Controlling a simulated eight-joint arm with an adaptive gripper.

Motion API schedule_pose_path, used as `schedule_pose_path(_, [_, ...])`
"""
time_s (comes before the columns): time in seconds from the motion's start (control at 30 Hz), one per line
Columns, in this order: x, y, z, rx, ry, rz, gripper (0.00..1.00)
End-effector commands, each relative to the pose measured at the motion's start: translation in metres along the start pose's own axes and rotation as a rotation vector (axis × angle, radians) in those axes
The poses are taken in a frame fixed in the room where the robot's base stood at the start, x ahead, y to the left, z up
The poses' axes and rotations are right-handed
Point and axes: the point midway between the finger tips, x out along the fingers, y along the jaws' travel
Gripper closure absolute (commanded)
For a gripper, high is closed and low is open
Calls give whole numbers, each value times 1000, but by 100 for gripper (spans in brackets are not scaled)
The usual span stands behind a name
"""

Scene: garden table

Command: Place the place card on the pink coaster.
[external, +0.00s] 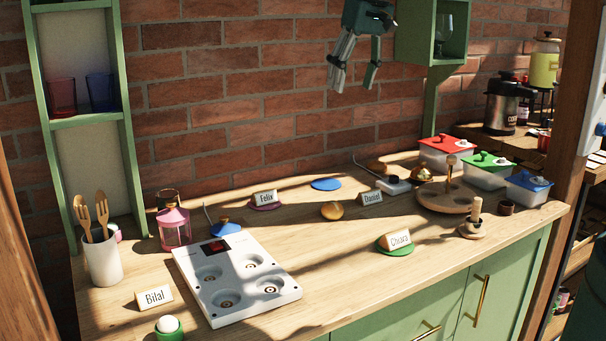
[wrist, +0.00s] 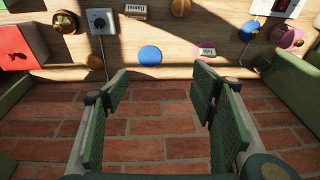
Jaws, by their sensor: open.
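The pink coaster (external: 253,206) lies near the back of the table, with the Felix place card (external: 265,198) standing on it. In the wrist view the Felix card (wrist: 207,48) is at the top right, with the coaster's edge showing below it. The Daniel card (external: 371,198) stands on bare wood to its right. The Chiara card (external: 399,238) stands on a green coaster (external: 394,251). The Bilal card (external: 154,297) stands on wood at front left. My gripper (external: 355,78) is open and empty, high above the back of the table; its fingers (wrist: 161,84) are spread wide.
A blue coaster (external: 326,184) lies bare at the back. Lidded boxes (external: 487,172) stand at right. The brick wall (external: 230,100) is close behind.

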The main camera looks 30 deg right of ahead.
Motion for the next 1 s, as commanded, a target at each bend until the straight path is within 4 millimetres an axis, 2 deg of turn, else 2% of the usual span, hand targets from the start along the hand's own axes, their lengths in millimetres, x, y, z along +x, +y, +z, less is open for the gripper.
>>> schedule_pose_path(0.2, [-28,32,28,1,42,-3,43])
schedule_pose_path(0.5, [-59,73,68,-1,101,-4,43])
schedule_pose_path(1.0, [-91,131,144,-6,201,6,43])
